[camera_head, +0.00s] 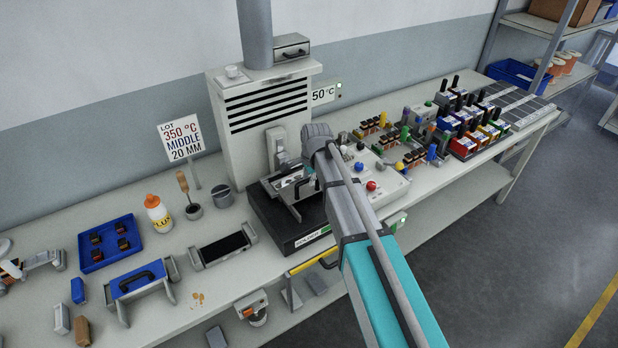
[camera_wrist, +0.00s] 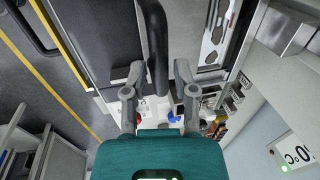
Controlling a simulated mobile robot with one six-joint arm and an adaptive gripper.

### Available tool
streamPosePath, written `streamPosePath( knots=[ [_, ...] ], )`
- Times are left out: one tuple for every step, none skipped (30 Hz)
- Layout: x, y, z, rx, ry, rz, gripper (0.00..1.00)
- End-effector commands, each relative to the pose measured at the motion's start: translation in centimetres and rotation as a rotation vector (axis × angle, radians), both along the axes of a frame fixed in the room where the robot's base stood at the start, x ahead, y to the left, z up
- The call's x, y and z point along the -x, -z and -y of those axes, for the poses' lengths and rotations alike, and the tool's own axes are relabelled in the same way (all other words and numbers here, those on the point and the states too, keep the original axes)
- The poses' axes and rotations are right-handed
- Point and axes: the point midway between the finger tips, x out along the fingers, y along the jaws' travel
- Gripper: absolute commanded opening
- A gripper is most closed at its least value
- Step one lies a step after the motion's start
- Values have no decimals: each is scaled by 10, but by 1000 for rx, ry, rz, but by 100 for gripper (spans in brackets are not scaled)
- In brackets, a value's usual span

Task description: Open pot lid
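The soldering station has a black base (camera_head: 290,222) with a small screen, under the white slatted hood. A pot frame with a silvery inside (camera_head: 288,184) sits on it, partly behind my arm. In the wrist view a dark flat plate (camera_wrist: 108,38), seemingly the lid, fills the upper left. A black bar handle (camera_wrist: 156,45) runs down beside it. My gripper (camera_wrist: 158,72) has its fingers apart, one on each side of the handle, with gaps visible. I cannot tell how far the lid is tilted. My gripper is mostly hidden behind my arm in the head view.
The hood (camera_head: 262,105) stands directly behind the station. A white control box (camera_head: 375,185) with coloured knobs is to its right. A blue tray (camera_head: 108,256), a flux bottle (camera_head: 159,213) and a grey cup (camera_head: 221,196) stand left. A yellow rail (camera_head: 312,262) runs along the front.

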Motion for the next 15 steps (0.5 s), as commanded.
streamPosePath(
  knots=[
    [0, 0, 0, 0, 0, 0, 18],
    [0, 0, 0, 0, 0, 0, 12],
    [0, 0, 0, 0, 0, 0, 5],
    [0, 0, 0, 0, 0, 0, 0],
    [0, 0, 0, 0, 0, 0, 0],
    [0, 0, 0, 0, 0, 0, 0],
    [0, 0, 0, 0, 0, 0, 0],
    [0, 0, 0, 0, 0, 0, 0],
    [0, 0, 0, 0, 0, 0, 0],
    [0, 0, 0, 0, 0, 0, 0],
    [0, 0, 0, 0, 0, 0, 0],
    [1, 0, 0, 0, 0, 0, 0],
    [2, 0, 1, 0, 0, 0, 0],
    [3, 0, 2, 0, 0, 0, 0],
    [6, 0, 5, 0, 1, 0, 0]
  ],
)
